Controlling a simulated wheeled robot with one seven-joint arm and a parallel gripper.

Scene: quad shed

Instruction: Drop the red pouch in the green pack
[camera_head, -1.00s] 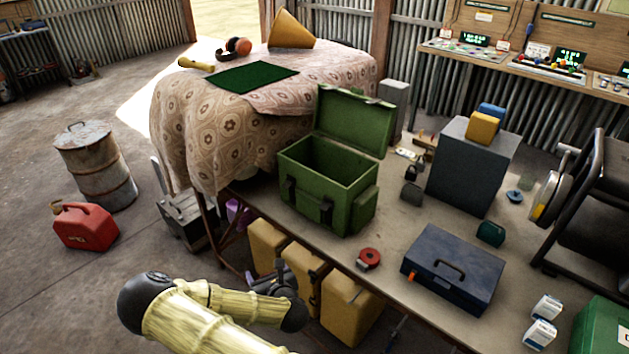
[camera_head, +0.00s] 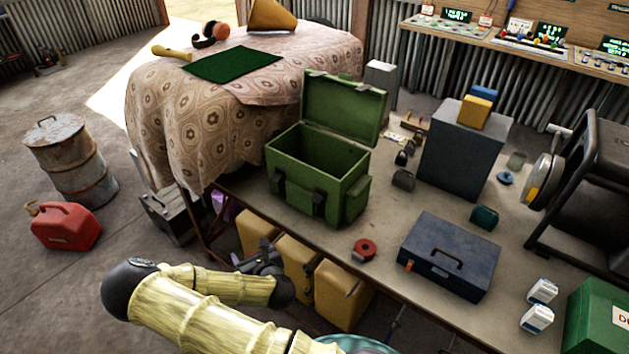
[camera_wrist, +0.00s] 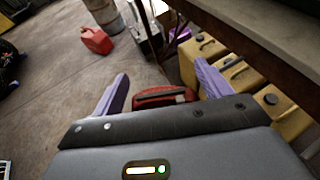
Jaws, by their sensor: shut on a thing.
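The green pack (camera_head: 318,185) stands upright on the bench in the head view, its lid swung up and its top open. The inside that shows looks empty. My gripper (camera_wrist: 161,72) has purple fingers and is shut on the red pouch (camera_wrist: 165,97) in the wrist view. The pouch sits between the fingers, close to the palm. In the head view my arm reaches in low at the front, with its end in front of the bench and below the pack. The pouch cannot be made out there.
A red tape roll (camera_head: 364,249), a blue toolbox (camera_head: 452,258) and a grey cabinet (camera_head: 462,150) share the bench (camera_head: 335,238). Yellow cans (camera_head: 342,295) stand beneath it. A cloth-covered table (camera_head: 185,125) is behind. A red jerrycan (camera_head: 66,228) and a rusty drum (camera_head: 72,165) stand on the floor.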

